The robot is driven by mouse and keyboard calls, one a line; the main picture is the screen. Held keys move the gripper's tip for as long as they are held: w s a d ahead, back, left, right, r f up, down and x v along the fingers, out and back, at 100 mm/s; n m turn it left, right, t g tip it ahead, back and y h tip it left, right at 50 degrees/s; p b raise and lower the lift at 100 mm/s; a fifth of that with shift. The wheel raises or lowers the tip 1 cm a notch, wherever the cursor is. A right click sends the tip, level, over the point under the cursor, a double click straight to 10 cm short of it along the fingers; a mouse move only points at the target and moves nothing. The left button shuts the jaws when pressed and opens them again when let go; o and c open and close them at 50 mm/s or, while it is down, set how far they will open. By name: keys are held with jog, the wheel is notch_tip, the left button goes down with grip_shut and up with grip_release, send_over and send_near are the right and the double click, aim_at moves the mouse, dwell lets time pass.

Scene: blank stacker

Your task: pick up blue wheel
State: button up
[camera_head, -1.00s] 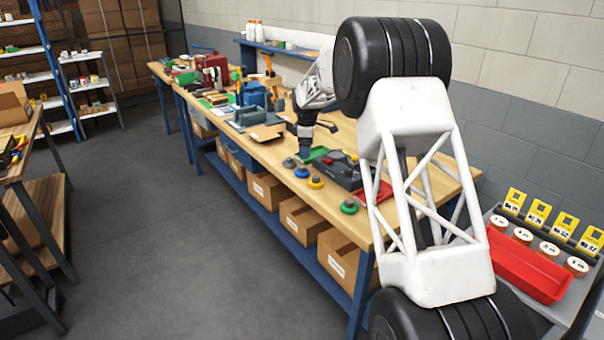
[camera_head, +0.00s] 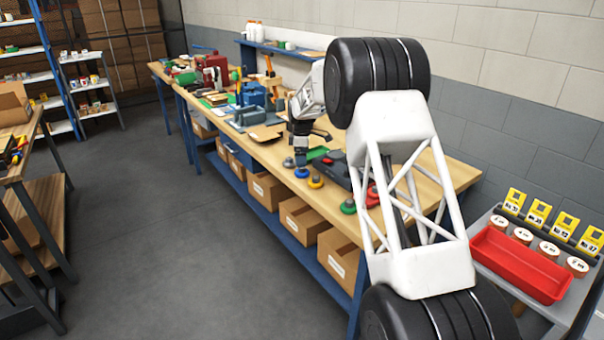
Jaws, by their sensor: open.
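The blue wheel (camera_head: 302,173) lies flat near the front edge of the wooden workbench (camera_head: 420,182). My gripper (camera_head: 301,162) points down directly over the blue wheel, with its tips at or just above the wheel's dark hub. The jaws are open. The view is too small to tell whether the fingers stand around the hub or touch it.
A grey wheel (camera_head: 288,163) lies left of the blue one, and a yellow wheel (camera_head: 316,182) close to its right. A green wheel (camera_head: 348,207) lies farther right. A dark grey fixture (camera_head: 331,168) stands behind them. My arm hides part of the bench.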

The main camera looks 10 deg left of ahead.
jog(key=shift+f, duration=0.2)
jog(key=shift+f, duration=2.5)
jog(key=c, duration=1.1)
jog(key=shift+o, duration=0.2)
jog(key=shift+r, duration=1.55)
jog(key=shift+s+d+r, duration=0.1)
jog(key=shift+s+r, duration=0.05)
jog(key=shift+r, duration=0.1)
jog(key=s+d, duration=0.2)
jog(key=s, duration=0.5)
jog(key=s+d+r, duration=0.1)
jog(key=s+d, duration=0.2)
jog(key=s, duration=0.4)
jog(key=shift+s+r, duration=0.2)
jog(key=shift+s, duration=0.2)
